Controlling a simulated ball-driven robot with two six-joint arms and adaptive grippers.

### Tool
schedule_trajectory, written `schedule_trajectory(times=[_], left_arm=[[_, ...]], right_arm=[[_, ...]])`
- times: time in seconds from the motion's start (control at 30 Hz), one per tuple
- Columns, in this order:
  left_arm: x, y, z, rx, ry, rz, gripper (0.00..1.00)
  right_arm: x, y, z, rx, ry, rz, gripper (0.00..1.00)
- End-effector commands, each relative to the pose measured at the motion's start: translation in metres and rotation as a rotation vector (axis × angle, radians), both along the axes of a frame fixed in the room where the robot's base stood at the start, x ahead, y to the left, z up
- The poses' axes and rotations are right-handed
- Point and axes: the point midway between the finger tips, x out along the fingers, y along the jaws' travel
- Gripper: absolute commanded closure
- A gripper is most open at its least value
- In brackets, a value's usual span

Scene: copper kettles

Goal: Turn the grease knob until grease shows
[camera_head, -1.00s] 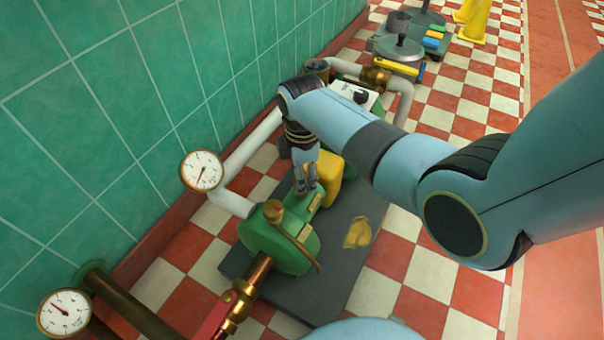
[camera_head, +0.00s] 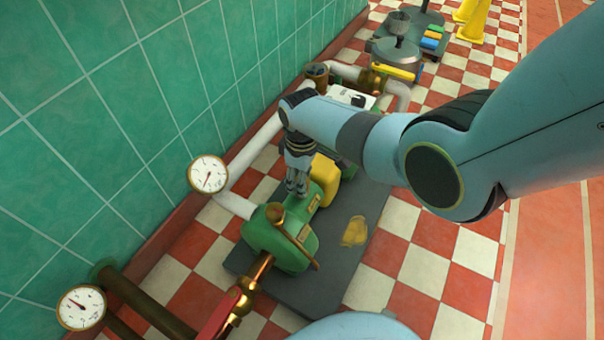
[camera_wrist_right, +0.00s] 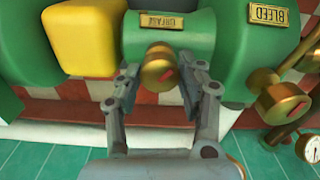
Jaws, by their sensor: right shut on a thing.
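The green pump (camera_head: 268,243) stands on a dark grey base plate in the head view. My right gripper (camera_head: 298,190) reaches down onto its body, beside the yellow block (camera_head: 324,180). The head view hides the knob under it. In the right wrist view, the brass knob (camera_wrist_right: 158,64) with a red mark sits between the fingers of my right gripper (camera_wrist_right: 160,78), which is shut on it. A small upside-down brass label (camera_wrist_right: 165,24) lies beside the knob and is hard to read.
A second brass knob (camera_wrist_right: 283,103) is near the upside-down BLEED plate (camera_wrist_right: 274,17). A crumpled yellow cloth (camera_head: 354,231) lies on the base plate. Gauges (camera_head: 208,174) and white pipes run along the green tiled wall (camera_head: 120,90).

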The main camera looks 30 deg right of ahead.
Motion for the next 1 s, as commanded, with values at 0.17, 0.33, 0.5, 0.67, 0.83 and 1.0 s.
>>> schedule_trajectory(times=[0.17,0.33,0.5,0.67,0.83,1.0], left_arm=[[-0.004,0.003,-0.007,0.007,0.020,0.003,0.60],[-0.008,0.005,-0.013,0.012,0.036,0.005,0.60],[-0.011,0.007,-0.018,0.016,0.050,0.006,0.60],[-0.013,0.008,-0.021,0.019,0.058,0.007,0.60],[-0.015,0.010,-0.024,0.022,0.066,0.008,0.60],[-0.016,0.011,-0.027,0.025,0.071,0.008,0.60]], right_arm=[[0.000,0.000,0.002,0.000,0.000,-0.167,0.93],[0.000,0.000,0.001,0.000,0.000,-0.329,0.93],[0.000,0.000,0.001,0.000,0.000,-0.490,0.93],[0.000,0.000,0.001,0.000,0.000,-0.642,0.93],[0.000,0.000,0.000,-0.001,0.001,-0.804,0.93],[0.000,0.000,0.000,0.000,0.000,-0.965,0.93]])
